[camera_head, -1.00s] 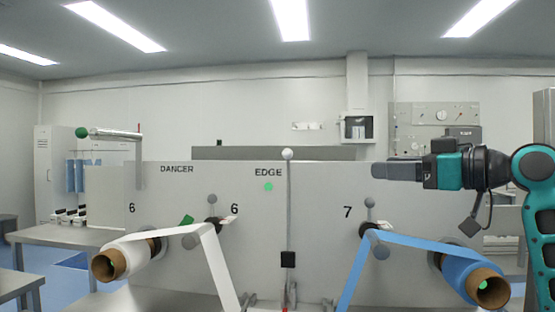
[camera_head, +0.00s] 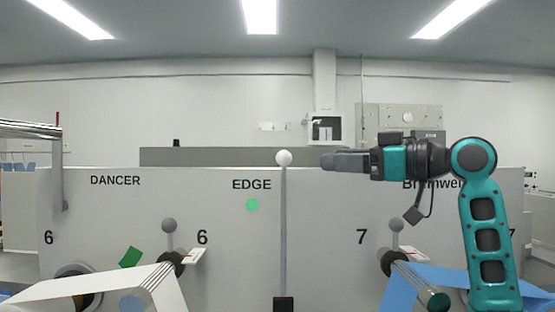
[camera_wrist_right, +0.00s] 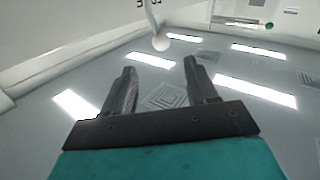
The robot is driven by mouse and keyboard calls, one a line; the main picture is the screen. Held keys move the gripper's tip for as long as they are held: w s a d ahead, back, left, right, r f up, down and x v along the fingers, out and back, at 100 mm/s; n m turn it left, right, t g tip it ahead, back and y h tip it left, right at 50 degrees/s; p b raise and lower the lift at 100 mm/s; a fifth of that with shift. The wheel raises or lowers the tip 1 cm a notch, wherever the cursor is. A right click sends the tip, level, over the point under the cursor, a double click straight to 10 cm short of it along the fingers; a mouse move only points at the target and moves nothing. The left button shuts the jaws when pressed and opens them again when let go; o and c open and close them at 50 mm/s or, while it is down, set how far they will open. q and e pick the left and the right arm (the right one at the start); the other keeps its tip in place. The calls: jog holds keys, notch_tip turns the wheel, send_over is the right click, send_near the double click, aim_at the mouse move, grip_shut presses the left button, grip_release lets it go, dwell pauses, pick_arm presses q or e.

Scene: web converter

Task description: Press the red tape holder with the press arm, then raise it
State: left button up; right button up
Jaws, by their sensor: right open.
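A thin grey upright rod with a white ball on top, apparently the press arm (camera_head: 283,230), stands in front of the white machine panel, with a black block low on it. Its white ball (camera_head: 284,158) also shows in the right wrist view (camera_wrist_right: 161,43), beyond the fingertips. My right gripper (camera_head: 323,160) points left at about the ball's height, a short gap to its right in the picture. Its two fingers are apart and empty in the right wrist view (camera_wrist_right: 160,66). The red tape holder cannot be made out. My left gripper is out of view.
A white web (camera_head: 110,284) runs over a roller at lower left and a blue web (camera_head: 440,283) at lower right. Knobs on short posts (camera_head: 169,225) stand by the rollers. The panel (camera_head: 330,210) lies close behind; the space above it is clear.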

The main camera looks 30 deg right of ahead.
aim_at(291, 158)
jog(key=p+x, duration=0.2)
jog(key=x, duration=0.8)
jog(key=shift+w+a+r, duration=0.1)
jog(key=shift+w+a, duration=0.1)
jog(key=shift+a, duration=0.05)
jog(key=shift+p+x, duration=0.3)
jog(key=shift+x, duration=0.45)
jog(key=shift+c, duration=0.2)
jog(key=c, duration=0.3)
grip_shut()
